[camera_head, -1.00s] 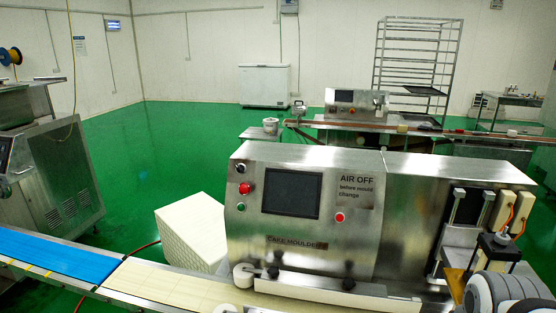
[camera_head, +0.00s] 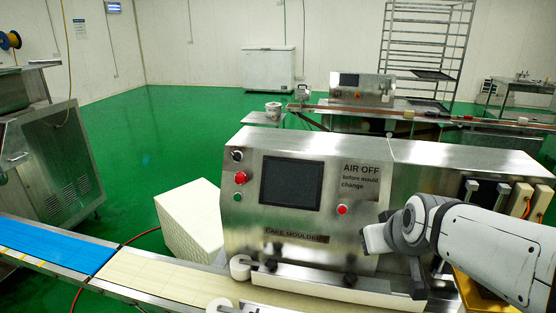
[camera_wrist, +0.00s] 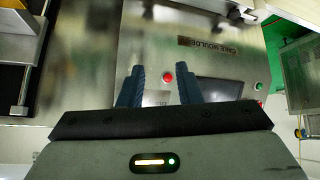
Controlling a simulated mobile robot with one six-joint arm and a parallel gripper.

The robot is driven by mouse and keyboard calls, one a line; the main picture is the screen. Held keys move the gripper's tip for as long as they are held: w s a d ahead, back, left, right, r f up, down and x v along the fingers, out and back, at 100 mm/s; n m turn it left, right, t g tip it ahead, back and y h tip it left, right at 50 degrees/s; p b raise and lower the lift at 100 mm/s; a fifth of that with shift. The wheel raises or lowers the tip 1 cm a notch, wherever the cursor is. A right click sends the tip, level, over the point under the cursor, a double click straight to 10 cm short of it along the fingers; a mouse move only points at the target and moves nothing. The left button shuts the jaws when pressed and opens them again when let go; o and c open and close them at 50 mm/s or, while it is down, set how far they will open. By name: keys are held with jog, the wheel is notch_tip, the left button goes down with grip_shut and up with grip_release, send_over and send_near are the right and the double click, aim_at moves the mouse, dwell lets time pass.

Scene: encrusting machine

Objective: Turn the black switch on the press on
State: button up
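The press (camera_head: 300,235) is a steel machine labelled CAKE MOULDER. Its black switch (camera_head: 237,155) is the top control at the upper left of the front panel, left of the dark screen (camera_head: 290,183). I cannot make out which way it is turned. In the wrist view my gripper (camera_wrist: 158,80) is open and empty, its two blue fingers apart. The panel appears upside down there, with a red button (camera_wrist: 168,78) seen between the fingers. My gripper is on the right side of the panel, away from the switch, which I cannot make out in the wrist view.
A red button (camera_head: 241,177) and a green button (camera_head: 237,196) sit below the switch. A conveyor belt (camera_head: 150,278) with white rollers runs along the front. A white block (camera_head: 190,220) stands behind the belt. The space before the upper left panel is clear.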

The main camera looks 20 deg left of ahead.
jog(key=w+a+n+t+y, duration=0.2)
jog(key=w+a, duration=0.3)
jog(key=a, duration=0.3)
jog(key=n+t+y+b, duration=0.2)
jog(key=n+t+y, duration=0.2)
jog(key=n+t, duration=0.2)
send_near(234, 156)
jog(key=w, duration=0.1)
jog(key=p+x, duration=0.2)
jog(key=x, duration=0.6)
jog(key=shift+s+a, duration=0.1)
jog(key=shift+s, duration=0.05)
jog(key=shift+c, duration=0.3)
